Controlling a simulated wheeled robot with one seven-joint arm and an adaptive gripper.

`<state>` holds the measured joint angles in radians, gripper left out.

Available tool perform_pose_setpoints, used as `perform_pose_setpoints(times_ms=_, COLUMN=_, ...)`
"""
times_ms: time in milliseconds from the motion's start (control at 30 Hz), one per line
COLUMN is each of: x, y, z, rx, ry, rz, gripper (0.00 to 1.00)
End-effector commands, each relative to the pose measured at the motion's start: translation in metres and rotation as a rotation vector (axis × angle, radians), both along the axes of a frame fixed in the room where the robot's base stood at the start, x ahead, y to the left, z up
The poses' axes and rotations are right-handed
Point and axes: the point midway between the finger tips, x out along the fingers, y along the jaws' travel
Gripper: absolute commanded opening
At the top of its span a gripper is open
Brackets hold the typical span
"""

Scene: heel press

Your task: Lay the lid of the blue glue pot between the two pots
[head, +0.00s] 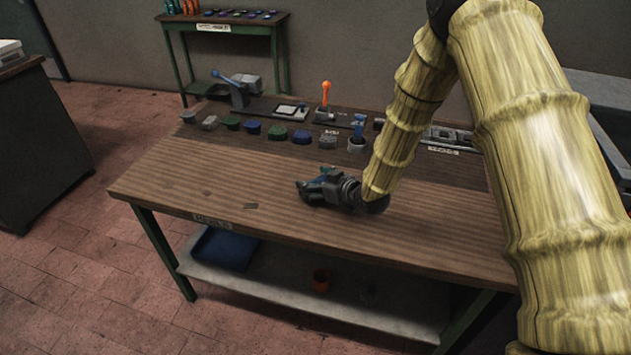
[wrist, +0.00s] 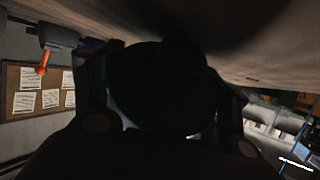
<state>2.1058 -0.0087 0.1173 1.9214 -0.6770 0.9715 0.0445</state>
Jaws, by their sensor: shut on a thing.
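My gripper (head: 308,188) lies low over the middle of the workbench, pointing left. Its fingers are closed around a dark round thing, which fills the middle of the wrist view (wrist: 160,88). A bit of blue (head: 324,172) shows at the fingers in the head view. The held thing is in deep shadow, so I cannot tell whether it is the lid or a pot. A pale grey cup (head: 356,146) with a blue piece (head: 359,125) upright in it stands behind my gripper. I cannot make out two glue pots for certain.
The workbench (head: 180,188) is bare at the left front, except small flat scraps (head: 250,206). Several grey, green and blue pieces (head: 253,127) stand in a row behind. A blue-handled press (head: 238,92) and an orange lever (head: 326,92) stand farther back. A blue bin (head: 225,248) is below.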

Motion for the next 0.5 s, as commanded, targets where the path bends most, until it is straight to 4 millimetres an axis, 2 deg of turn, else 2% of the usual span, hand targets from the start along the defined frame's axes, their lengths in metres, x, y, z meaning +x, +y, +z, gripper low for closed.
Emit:
perform_pose_setpoints(times_ms=200, x=-0.0002, y=-0.0002, z=-0.0040, rx=0.001, ry=0.001, rz=0.000, gripper=0.52)
perform_pose_setpoints(times_ms=233, x=-0.0002, y=-0.0001, z=-0.0028, rx=0.000, ry=0.000, rz=0.000, gripper=0.81)
perform_pose_setpoints(times_ms=300, x=-0.0003, y=-0.0001, z=-0.0027, rx=0.000, ry=0.000, rz=0.000, gripper=0.94)
perform_pose_setpoints(times_ms=333, x=-0.0002, y=-0.0002, z=-0.0027, rx=0.000, ry=0.000, rz=0.000, gripper=0.97)
perform_pose_setpoints(times_ms=500, x=-0.0003, y=-0.0002, z=-0.0027, rx=0.000, ry=0.000, rz=0.000, gripper=0.97)
